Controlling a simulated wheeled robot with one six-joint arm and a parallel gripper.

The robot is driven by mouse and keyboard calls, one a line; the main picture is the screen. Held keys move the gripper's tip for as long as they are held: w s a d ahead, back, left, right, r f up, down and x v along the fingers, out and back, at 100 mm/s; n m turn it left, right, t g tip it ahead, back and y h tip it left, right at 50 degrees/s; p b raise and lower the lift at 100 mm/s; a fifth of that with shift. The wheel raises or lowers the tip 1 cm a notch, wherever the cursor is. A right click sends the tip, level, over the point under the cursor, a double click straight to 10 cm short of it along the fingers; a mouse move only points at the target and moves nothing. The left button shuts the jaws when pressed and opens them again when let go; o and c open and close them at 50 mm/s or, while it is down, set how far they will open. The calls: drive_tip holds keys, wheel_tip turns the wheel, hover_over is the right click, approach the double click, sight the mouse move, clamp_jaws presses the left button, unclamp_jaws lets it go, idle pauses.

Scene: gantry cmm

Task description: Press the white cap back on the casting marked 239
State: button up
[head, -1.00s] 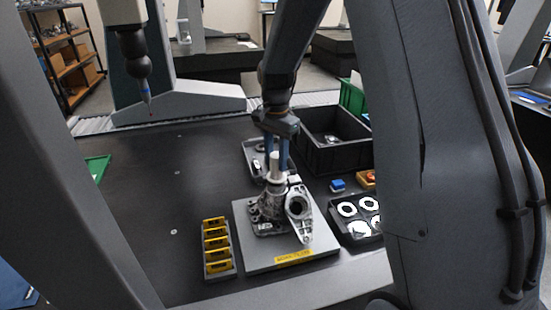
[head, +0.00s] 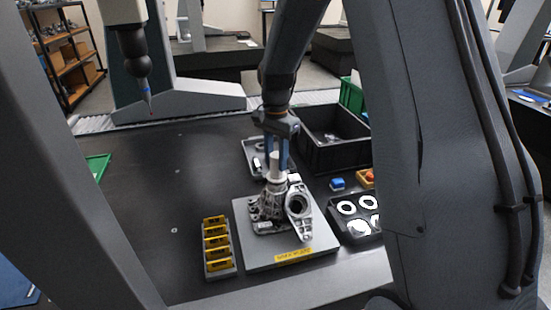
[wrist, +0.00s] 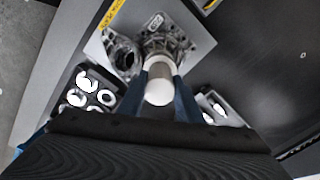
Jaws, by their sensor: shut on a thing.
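My gripper (head: 276,165) is shut on a white cylindrical piece, which I take to be the white cap (head: 274,160). The cap also shows between the blue fingers in the wrist view (wrist: 159,88). It is upright over the neck of a grey metal casting (head: 265,208); I cannot tell whether it is touching or seated. In the wrist view the casting (wrist: 168,42) lies just beyond the cap and carries a small white tag (wrist: 153,22), too small to read. A ringed flange part (head: 299,208) is at its right in the head view.
The casting is on a grey plate (head: 270,262) with a yellow label. A yellow-slotted rack (head: 218,250) stands left, a black tray (head: 360,236) of white rings right. A black bin (head: 335,160) and a grey tray (head: 249,148) lie behind.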

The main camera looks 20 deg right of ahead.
idle(0.8)
drive_tip(key=o, duration=1.1)
drive_tip(key=shift+o, duration=0.5)
drive_tip(key=o, duration=0.4)
drive_tip(key=shift+r+p, duration=0.1)
drive_tip(key=shift+p, duration=0.2)
drive_tip(key=shift+r+p, duration=2.4)
drive_tip(key=shift+r, duration=1)
